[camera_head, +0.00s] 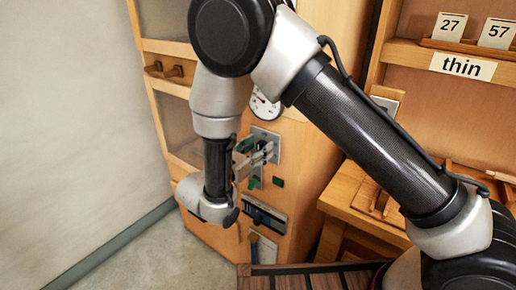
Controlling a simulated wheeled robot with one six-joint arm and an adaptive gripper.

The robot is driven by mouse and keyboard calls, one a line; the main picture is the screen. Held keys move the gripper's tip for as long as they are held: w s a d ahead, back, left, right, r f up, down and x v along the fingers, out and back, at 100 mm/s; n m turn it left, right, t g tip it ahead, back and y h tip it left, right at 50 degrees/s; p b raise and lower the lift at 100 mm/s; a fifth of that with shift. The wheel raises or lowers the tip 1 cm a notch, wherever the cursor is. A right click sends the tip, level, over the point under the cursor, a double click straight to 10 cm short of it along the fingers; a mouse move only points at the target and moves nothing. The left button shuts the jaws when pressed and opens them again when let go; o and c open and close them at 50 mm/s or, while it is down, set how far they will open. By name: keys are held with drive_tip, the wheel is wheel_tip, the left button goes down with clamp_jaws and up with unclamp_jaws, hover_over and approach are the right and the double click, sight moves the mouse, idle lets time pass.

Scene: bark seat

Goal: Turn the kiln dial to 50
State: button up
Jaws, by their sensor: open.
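A round white dial face (265,107) with dark marks and a pointer is on the wooden cabinet front. My arm hides part of it, and I cannot read its value. Below it is a grey metal plate (273,138) on the same front. My gripper (265,153) is open in front of this plate, below the white dial face. The gripper covers most of the plate's middle, so I cannot tell whether it touches a knob there.
Small green pieces (278,182) and a dark slotted panel (265,214) sit lower on the front. A slatted wooden seat (310,279) is below. At right are a "thin" label (462,66), number cards (451,27) and a wooden bench (345,205).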

drive_tip(key=shift+w, duration=0.1)
drive_tip(key=c, duration=0.9)
drive_tip(key=shift+m, duration=0.4)
drive_tip(key=m, duration=0.4)
drive_tip(key=shift+d+f+m, duration=0.1)
drive_tip(key=shift+d+m, duration=0.15)
drive_tip(key=shift+m, duration=0.15)
drive_tip(key=m, duration=0.6)
drive_tip(key=f+m, duration=0.1)
drive_tip(key=m, duration=1.1)
drive_tip(key=shift+s+d+f, duration=0.2)
drive_tip(key=shift+s+f, duration=0.1)
